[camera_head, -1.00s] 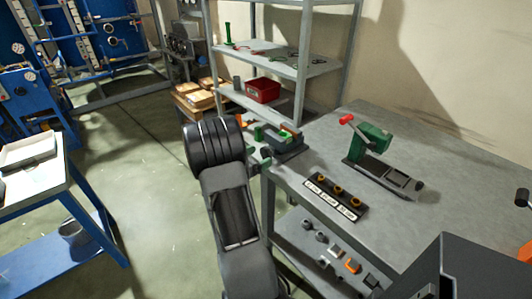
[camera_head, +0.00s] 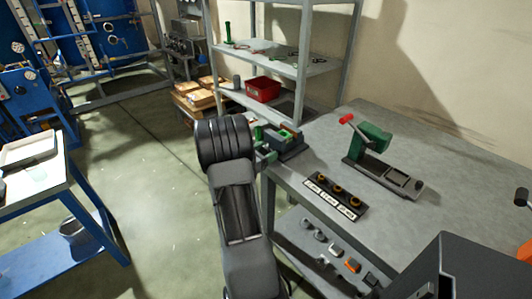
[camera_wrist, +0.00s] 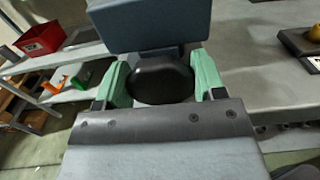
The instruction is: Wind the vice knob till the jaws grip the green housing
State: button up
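The blue-grey vice (camera_head: 288,148) stands at the near left corner of the grey workbench; its blue-grey body also shows at the top of the wrist view (camera_wrist: 155,22). A small green piece (camera_head: 284,133) shows at its top, probably the green housing; whether the jaws touch it is too small to tell. The black vice knob (camera_wrist: 160,79) faces my gripper. My gripper (camera_wrist: 161,82) has its two pale green fingers on either side of the knob, apparently against it. In the head view my gripper (camera_head: 265,155) is at the vice's left end, partly behind my wrist.
A green device with a red handle (camera_head: 374,140) stands on the bench, with a black strip of yellow knobs (camera_head: 335,196) nearer. A shelf rack with a red bin (camera_head: 263,89) stands behind. A dark box (camera_head: 470,270) fills the near right corner. Mid-bench is clear.

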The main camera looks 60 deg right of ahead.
jog(key=c, duration=0.4)
jog(key=shift+f+m+b, duration=0.35)
jog(key=shift+m+b, duration=0.15)
jog(key=shift+b, duration=0.45)
jog(key=m+b, duration=0.2)
jog(key=b, duration=0.1)
jog(key=shift+s+r+m+b, duration=0.1)
jog(key=shift+r+m+b, duration=0.2)
jog(key=shift+m+b, duration=0.5)
jog(key=o, duration=0.9)
jog(key=shift+o, duration=0.2)
jog(key=shift+r+p, duration=0.1)
jog(key=shift+p, duration=0.45)
